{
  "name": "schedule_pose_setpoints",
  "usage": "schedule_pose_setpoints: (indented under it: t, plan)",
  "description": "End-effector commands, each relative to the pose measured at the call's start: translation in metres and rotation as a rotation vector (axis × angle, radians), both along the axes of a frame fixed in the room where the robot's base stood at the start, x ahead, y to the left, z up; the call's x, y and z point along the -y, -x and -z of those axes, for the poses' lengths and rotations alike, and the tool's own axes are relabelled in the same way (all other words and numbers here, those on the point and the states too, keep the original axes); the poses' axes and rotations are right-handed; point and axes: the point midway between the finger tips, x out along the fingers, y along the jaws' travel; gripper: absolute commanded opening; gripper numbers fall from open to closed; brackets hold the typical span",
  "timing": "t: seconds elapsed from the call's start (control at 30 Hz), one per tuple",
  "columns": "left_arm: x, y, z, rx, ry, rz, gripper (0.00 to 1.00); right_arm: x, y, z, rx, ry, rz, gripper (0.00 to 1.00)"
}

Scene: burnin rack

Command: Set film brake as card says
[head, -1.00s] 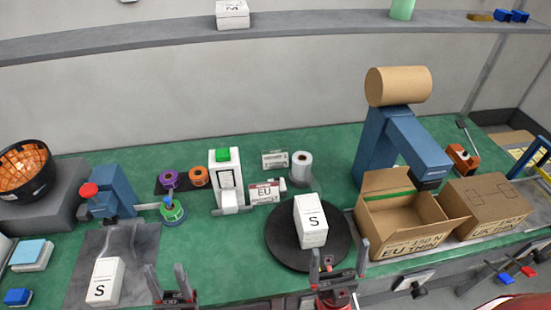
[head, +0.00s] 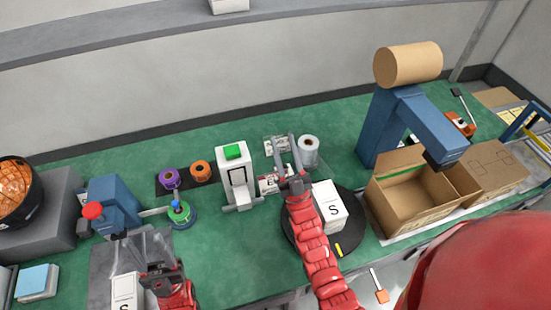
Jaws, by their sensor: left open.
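A white roll (head: 308,150), seemingly the film, stands upright behind the dark turntable (head: 349,252). I cannot make out a brake part on it. A small printed card (head: 267,184) stands to its left, partly hidden by my right gripper; its text is unreadable now, though EU showed earlier. Another small card (head: 276,145) is behind it. My left gripper (head: 150,242) is open near the grey mat at the front left.
A white dispenser with a green top (head: 236,178) stands left of the cards.

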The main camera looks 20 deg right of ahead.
Motion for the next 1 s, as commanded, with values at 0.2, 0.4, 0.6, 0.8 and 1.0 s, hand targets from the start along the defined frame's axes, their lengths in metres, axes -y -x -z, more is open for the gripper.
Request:
schedule_pose_setpoints:
  t: [0.2,0.4,0.6,0.8,1.0]
  plan:
    - [0.000,0.000,-0.008,0.000,0.000,0.000,0.50,-0.001,-0.055,0.010,-0.163,0.031,0.018,0.40]
    - [0.000,0.000,-0.016,0.000,0.000,0.000,0.50,0.001,-0.110,0.027,-0.345,0.069,0.044,0.40]
    - [0.000,0.000,-0.030,0.000,0.000,0.000,0.50,0.009,-0.184,0.056,-0.655,0.127,0.095,0.40]
    - [0.000,0.000,-0.049,0.000,0.000,0.000,0.50,0.031,-0.244,0.095,-1.124,0.193,0.169,0.40]
    - [0.000,0.000,-0.067,0.000,0.000,0.000,0.50,0.052,-0.238,0.115,-1.609,0.224,0.206,0.40]
